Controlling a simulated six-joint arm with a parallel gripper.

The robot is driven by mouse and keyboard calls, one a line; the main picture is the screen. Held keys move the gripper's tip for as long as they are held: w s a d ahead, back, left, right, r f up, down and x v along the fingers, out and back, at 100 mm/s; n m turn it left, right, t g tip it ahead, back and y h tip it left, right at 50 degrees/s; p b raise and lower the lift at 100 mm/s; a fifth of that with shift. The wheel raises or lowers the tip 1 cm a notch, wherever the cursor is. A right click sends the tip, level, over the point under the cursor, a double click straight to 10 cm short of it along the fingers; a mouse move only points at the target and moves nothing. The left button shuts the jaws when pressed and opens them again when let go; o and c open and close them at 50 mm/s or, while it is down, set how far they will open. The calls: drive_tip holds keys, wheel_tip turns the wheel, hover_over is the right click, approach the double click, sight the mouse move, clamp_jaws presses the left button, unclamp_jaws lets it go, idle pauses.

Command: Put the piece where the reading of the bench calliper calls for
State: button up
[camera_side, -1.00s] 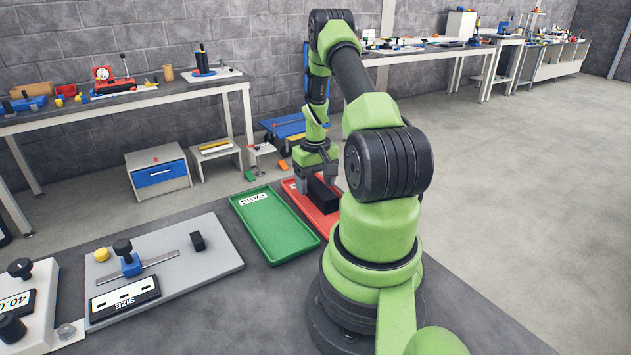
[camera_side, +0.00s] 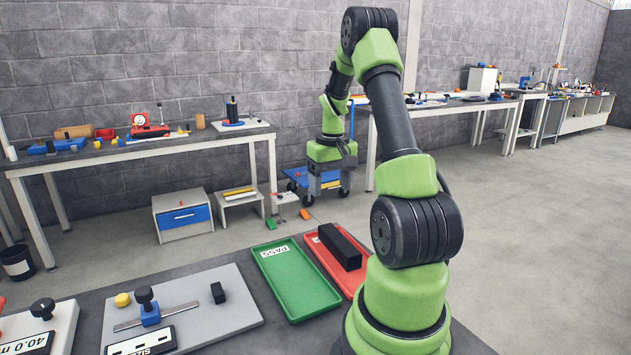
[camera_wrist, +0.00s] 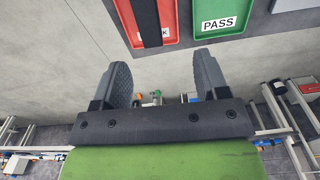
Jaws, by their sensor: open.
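The piece, a long black block (camera_side: 341,247), lies in the red tray (camera_side: 318,254); it also shows in the wrist view (camera_wrist: 147,20) across the red tray (camera_wrist: 168,14). The green tray labelled PASS (camera_side: 290,285) stands beside it, empty, and shows in the wrist view (camera_wrist: 236,15). The bench calliper (camera_side: 150,307) with a blue slider sits on a grey plate; its SIZE display (camera_side: 142,344) is cut off and unreadable. My gripper (camera_side: 331,186) is raised above and beyond the trays, open and empty; its two fingers show apart in the wrist view (camera_wrist: 162,80).
A small black block (camera_side: 218,293) stands on the calliper plate, near a yellow knob (camera_side: 122,300). Benches with tools line the wall. The air around my gripper is clear.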

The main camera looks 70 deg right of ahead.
drive_tip(key=w+a+r+n+t+h, duration=0.1)
drive_tip(key=w+a+r+t, duration=0.15)
drive_tip(key=a+r, duration=0.5)
drive_tip(key=w+a+r+n+t, duration=0.15)
drive_tip(key=w+a+r, duration=0.25)
drive_tip(key=a, duration=0.6)
drive_tip(key=s+a+r+n+t+y, duration=0.1)
drive_tip(key=s+a, duration=0.3)
drive_tip(key=a, duration=0.3)
drive_tip(key=s+a+r+n+t+y, duration=0.2)
drive_tip(key=s+a, duration=0.2)
drive_tip(key=a, duration=0.3)
drive_tip(key=shift+a, duration=0.3)
